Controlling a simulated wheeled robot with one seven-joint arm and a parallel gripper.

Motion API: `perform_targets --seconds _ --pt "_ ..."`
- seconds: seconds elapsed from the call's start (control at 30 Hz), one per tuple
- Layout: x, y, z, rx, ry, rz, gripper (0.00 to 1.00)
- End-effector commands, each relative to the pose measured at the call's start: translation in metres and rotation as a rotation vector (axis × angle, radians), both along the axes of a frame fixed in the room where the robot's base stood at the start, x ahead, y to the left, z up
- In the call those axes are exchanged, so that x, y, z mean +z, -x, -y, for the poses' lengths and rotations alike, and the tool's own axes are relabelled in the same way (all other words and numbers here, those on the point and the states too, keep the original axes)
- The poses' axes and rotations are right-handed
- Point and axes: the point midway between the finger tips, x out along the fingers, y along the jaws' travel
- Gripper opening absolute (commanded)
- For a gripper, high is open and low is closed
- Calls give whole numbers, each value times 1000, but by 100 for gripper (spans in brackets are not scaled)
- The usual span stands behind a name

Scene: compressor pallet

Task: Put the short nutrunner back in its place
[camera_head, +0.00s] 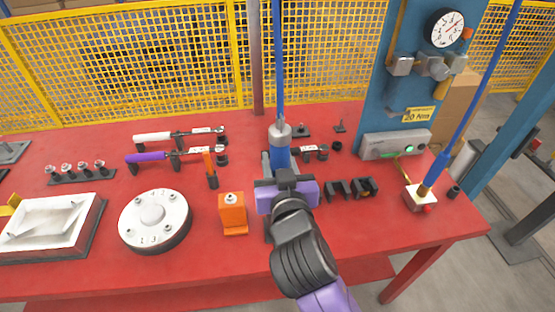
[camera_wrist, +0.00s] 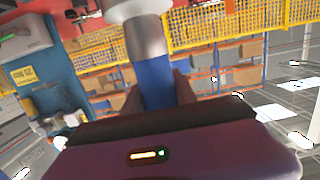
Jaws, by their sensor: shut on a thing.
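The short nutrunner (camera_head: 280,152), a blue body with a silver end, stands roughly upright at the middle of the red table. A blue line runs straight up from it. My gripper (camera_head: 282,172) is shut on its blue body from the near side. In the wrist view the nutrunner (camera_wrist: 155,75) shows between my two dark fingers (camera_wrist: 158,95), silver part above and blue below. My purple gripper housing hides the tool's lower part in the head view, so I cannot tell whether it touches the table or a holder. A grey upright piece (camera_head: 265,163) shows just left of it.
Black brackets (camera_head: 338,190) sit right of my gripper, an orange block (camera_head: 232,213) left. A round numbered flange (camera_head: 154,219), white and purple wrenches (camera_head: 150,157) and a tray (camera_head: 98,222) lie farther left. A blue post with gauge (camera_head: 445,28) and grey box (camera_head: 395,145) stands right.

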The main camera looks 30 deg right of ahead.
Motion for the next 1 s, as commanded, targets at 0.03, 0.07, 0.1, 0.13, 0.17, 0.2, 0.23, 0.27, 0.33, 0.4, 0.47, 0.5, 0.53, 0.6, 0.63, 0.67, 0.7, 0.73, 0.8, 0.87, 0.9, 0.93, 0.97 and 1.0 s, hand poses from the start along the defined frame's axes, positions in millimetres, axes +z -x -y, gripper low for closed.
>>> perform_targets --seconds 0.03,0.07,0.1,0.13,0.17,0.2,0.23,0.27,0.33,0.4,0.47,0.5,0.53,0.6,0.63,0.67,0.7,0.73,0.8,0.87,0.9,0.93,0.97,1.0 --pt "1 0 0 1 1 6 0" --pt "1 0 0 1 1 6 0" --pt "0 0 0 1 1 6 0" --pt "0 0 0 1 1 6 0" --pt "-1 0 0 1 1 6 0" --pt "-1 0 0 1 1 6 0" --pt "-2 0 0 1 1 6 0" --pt "-2 0 0 1 1 6 0" --pt "-3 0 0 1 1 6 0" --pt "-4 0 0 1 1 6 0" --pt "-5 0 0 1 1 6 0" --pt "-6 0 0 1 1 6 0" --pt "-6 0 0 1 1 6 0" --pt "-8 0 0 1 1 6 0" --pt "-8 0 0 1 1 6 0" --pt "-8 0 0 1 1 6 0" --pt "-9 0 0 1 1 6 0" --pt "-10 0 0 1 1 6 0" --pt "-11 0 0 1 1 6 0" --pt "-12 0 0 1 1 6 0" --pt "-12 0 0 1 1 6 0" --pt "-13 0 0 1 1 6 0" --pt "-13 0 0 1 1 6 0" --pt "-14 0 0 1 1 6 0"
